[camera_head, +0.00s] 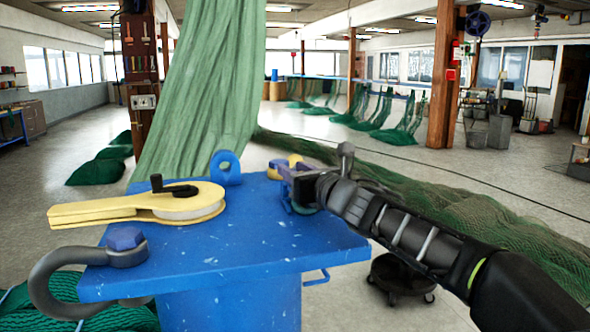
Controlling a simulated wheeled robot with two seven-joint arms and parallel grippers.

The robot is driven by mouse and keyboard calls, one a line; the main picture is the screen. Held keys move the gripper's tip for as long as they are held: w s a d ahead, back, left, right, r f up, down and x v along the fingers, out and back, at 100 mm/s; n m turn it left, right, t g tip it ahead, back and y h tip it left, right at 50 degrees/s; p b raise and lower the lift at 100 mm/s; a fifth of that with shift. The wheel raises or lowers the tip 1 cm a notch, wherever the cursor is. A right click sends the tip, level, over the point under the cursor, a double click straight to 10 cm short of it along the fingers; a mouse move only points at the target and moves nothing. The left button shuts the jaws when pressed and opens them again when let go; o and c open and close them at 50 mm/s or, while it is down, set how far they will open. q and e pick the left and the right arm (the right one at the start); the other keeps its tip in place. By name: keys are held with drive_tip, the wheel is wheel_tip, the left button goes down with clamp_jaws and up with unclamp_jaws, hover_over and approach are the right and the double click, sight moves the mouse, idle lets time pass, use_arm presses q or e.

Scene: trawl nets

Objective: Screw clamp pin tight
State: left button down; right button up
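A blue stand (255,235) with a flat, scuffed top is in front of me. My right arm comes in from the lower right, and its gripper (297,185) is at the top's far right corner. The gripper is around or against a small fitting there, partly hidden by it; I cannot tell whether the fingers are closed on it. A grey pin with a rounded head (346,156) stands up just behind the gripper. My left gripper is out of view.
A yellow tool with a black knob (150,205) lies on the left of the top. A blue eye ring (226,168) stands at the back edge. Green netting hangs behind (205,80), and more lies on the floor right (460,210). The top's middle is clear.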

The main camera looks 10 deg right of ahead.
clamp_jaws()
idle(0.4)
